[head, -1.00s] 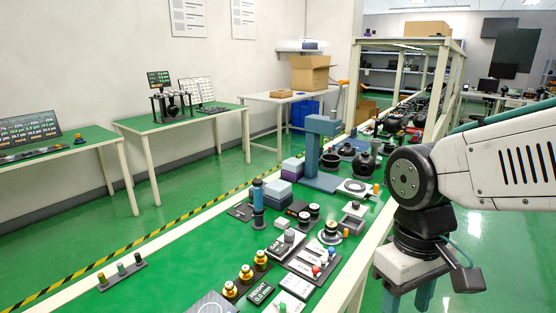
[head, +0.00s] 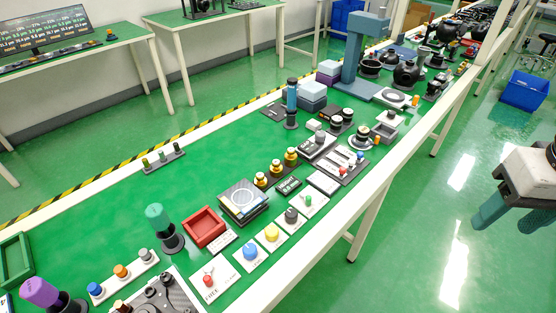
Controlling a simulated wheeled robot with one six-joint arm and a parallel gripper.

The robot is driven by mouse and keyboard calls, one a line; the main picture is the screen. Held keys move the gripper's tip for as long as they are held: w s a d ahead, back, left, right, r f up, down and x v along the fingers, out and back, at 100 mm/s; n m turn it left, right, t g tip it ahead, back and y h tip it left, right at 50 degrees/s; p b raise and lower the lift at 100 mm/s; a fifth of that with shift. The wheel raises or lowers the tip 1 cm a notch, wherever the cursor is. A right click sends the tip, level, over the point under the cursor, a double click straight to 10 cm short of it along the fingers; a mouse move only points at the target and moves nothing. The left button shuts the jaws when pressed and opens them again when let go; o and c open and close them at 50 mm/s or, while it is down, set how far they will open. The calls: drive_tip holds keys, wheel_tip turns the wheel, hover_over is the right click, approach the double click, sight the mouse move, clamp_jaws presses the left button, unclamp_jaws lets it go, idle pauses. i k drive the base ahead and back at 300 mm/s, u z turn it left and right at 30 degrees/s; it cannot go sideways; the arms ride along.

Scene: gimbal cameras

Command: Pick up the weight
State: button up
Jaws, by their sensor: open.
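Several brass-coloured knobbed pieces, which look like weights, stand in a row on a dark strip on the green bench. The nearest brass piece (head: 260,180), a middle one (head: 275,167) and a farther one (head: 290,155) are all upright. I cannot tell for certain which thing is the weight. My gripper (head: 515,218) is at the right edge of the head view, with teal fingers apart and nothing between them. It hangs over the floor beside the bench, well away from the brass pieces. Part of it is cut off by the frame.
A red tray (head: 205,238), a dark plate (head: 242,212) and cards with coloured knobs crowd the near bench. A blue-grey press (head: 365,50) stands farther back. The bench's white front edge (head: 345,190) lies between my gripper and the pieces. A blue crate (head: 528,91) is on the floor.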

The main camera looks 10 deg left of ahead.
sight(276, 169)
drive_tip(key=z, duration=1.7)
drive_tip(key=i, duration=1.1)
drive_tip(key=u, duration=4)
drive_tip(key=i, duration=0.55)
drive_tip(key=z, duration=0.05)
